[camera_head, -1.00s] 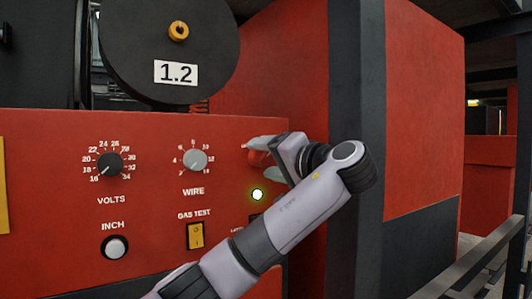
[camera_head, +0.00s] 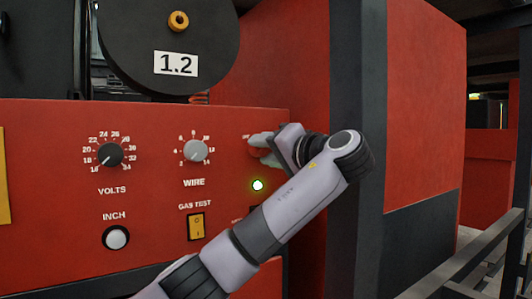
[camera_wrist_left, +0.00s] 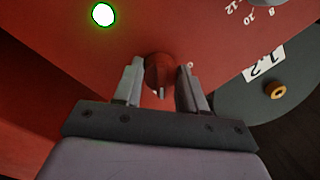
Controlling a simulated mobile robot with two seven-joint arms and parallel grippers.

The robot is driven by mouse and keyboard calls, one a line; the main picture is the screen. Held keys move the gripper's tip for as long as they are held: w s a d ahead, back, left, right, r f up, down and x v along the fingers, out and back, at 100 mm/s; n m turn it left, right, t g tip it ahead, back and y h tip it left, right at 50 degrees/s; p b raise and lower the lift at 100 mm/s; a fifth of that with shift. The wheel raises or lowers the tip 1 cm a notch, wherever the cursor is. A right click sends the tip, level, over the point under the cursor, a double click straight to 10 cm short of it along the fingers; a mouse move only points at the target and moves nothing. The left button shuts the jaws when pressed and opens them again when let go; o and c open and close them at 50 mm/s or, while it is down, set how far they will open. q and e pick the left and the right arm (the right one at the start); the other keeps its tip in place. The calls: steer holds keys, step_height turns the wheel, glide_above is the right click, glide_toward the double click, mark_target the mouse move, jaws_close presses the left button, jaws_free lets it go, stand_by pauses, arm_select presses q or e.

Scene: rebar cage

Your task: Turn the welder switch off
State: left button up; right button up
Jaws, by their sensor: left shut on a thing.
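The welder switch, a round red knob (camera_wrist_left: 160,70) with a pale pointer mark, sits on the red panel between my left fingers in the left wrist view. In the head view it is mostly hidden behind my left gripper (camera_head: 263,149), at the panel's upper right. My left gripper is shut on the knob, with one finger on each side; it also shows in the left wrist view (camera_wrist_left: 162,85). The green lamp (camera_head: 258,185) below the knob is lit, and it also glows in the left wrist view (camera_wrist_left: 103,14). My right gripper is not in view.
The panel also carries a volts dial (camera_head: 110,155), a wire dial (camera_head: 196,151), an inch button (camera_head: 116,238) and a yellow gas test switch (camera_head: 196,226). A black wire spool (camera_head: 168,40) stands above. A dark post (camera_head: 357,100) and a railing (camera_head: 470,265) are at right.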

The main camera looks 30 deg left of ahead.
arm_select(q)
steer(key=n+b, duration=0.2)
steer(key=n, duration=0.1)
steer(key=shift+f, duration=0.1)
steer(key=n+b, duration=0.1)
steer(key=n, duration=0.2)
steer(key=shift+h, duration=0.3)
steer(key=n, duration=0.4)
steer(key=shift+r+n+t+h+b, duration=0.2)
steer(key=shift+n+t+h+b, duration=0.1)
steer(key=n, duration=0.5)
steer(key=shift+r, duration=0.1)
steer(key=shift+n+t+h, duration=0.3)
steer(key=shift+t, duration=0.1)
steer(key=o, duration=1.1)
steer(key=shift+c, duration=0.2)
steer(key=shift+d, duration=0.1)
